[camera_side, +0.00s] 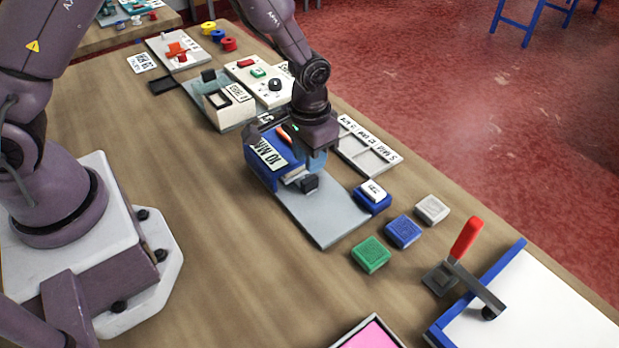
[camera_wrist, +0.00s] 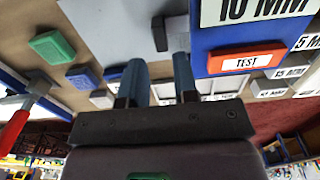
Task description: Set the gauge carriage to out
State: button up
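A blue gauge housing (camera_side: 262,166) with a "10 MM" label stands at the back end of a grey base plate (camera_side: 328,218). A dark block-like handle (camera_side: 310,185) shows at the housing's front, over the plate. It also appears in the wrist view (camera_wrist: 160,33). I cannot tell for sure which part is the carriage. My gripper (camera_side: 316,160) is low beside the housing, above and behind the handle. In the wrist view its blue fingers (camera_wrist: 159,66) are apart with nothing seen between them. The red "TEST" button (camera_wrist: 246,60) is right of the fingers.
Green (camera_side: 371,254), blue (camera_side: 403,231) and grey (camera_side: 432,209) blocks lie past the plate. A labelled tray (camera_side: 368,146) is behind my gripper. A red-handled clamp (camera_side: 465,240) stands front right.

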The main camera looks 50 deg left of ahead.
aim_at(310, 179)
notch_tip(310, 179, down, 7)
jog(key=shift+r, duration=0.2)
